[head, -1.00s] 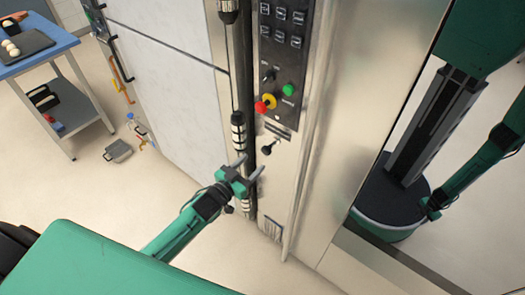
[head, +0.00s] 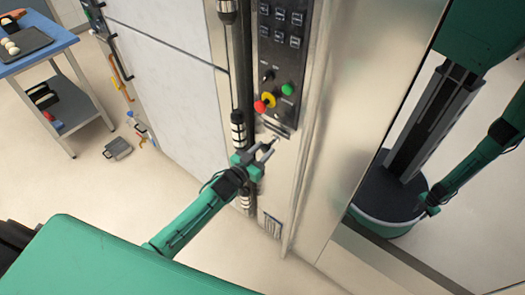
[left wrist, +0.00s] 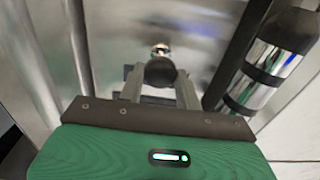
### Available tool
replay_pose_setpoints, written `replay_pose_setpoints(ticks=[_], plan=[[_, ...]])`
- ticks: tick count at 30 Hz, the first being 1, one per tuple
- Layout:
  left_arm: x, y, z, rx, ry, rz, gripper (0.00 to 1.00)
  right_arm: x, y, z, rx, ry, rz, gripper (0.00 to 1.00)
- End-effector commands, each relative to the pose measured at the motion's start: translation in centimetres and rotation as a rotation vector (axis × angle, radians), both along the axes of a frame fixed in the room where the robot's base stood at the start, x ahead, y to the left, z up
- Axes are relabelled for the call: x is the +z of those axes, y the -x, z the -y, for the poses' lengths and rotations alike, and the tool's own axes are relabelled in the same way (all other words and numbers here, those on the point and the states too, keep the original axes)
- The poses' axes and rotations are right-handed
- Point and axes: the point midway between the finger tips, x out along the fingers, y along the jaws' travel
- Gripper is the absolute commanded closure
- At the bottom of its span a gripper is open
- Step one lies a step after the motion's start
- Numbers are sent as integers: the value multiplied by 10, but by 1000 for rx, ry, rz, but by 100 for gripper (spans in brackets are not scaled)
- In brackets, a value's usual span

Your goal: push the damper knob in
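The damper knob (left wrist: 161,72) is a dark round knob with a shiny metal part behind it. In the left wrist view it stands out from the steel front, between the two fingers of my left gripper (left wrist: 158,82). The fingers are apart, one on each side of the knob; I cannot tell whether either touches it. In the head view my left gripper (head: 267,147) is at the steel strip just below the control panel, and it largely hides the knob there. My right gripper is not directly in view.
The black control panel (head: 282,60) with red, yellow and green buttons is just above. A dark vertical post with metal bands (head: 238,130) runs close to the left of the gripper. The shiny oven front at right reflects my body. A blue table (head: 40,48) stands far left.

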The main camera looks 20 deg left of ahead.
Motion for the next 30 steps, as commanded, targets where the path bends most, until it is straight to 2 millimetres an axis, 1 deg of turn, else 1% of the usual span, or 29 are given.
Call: replay_pose_setpoints(ticks=[1,4,5,10,17,25,26,27,29,30], plan=[[0,0,0,-1,0,0,80,0,0,0,0,0,0,64],[0,0,0,-1,0,0,99,0,0,0,0,0,0,64],[0,0,0,-1,0,0,100,0,0,0,0,0,0,64],[-1,-4,2,-1,0,1,100,-2,0,0,0,0,0,64],[0,-26,9,0,1,3,100,-11,0,0,0,0,0,64],[1,-28,10,0,1,2,100,-10,1,0,1,0,-1,64],[1,-28,10,0,1,2,65,-10,1,0,1,0,-1,64],[1,-28,10,0,1,2,57,-10,1,0,1,0,-1,64],[1,-28,10,0,1,2,46,-10,1,0,1,0,-1,64],[1,-27,10,0,1,2,46,-10,1,0,1,0,-1,64]])
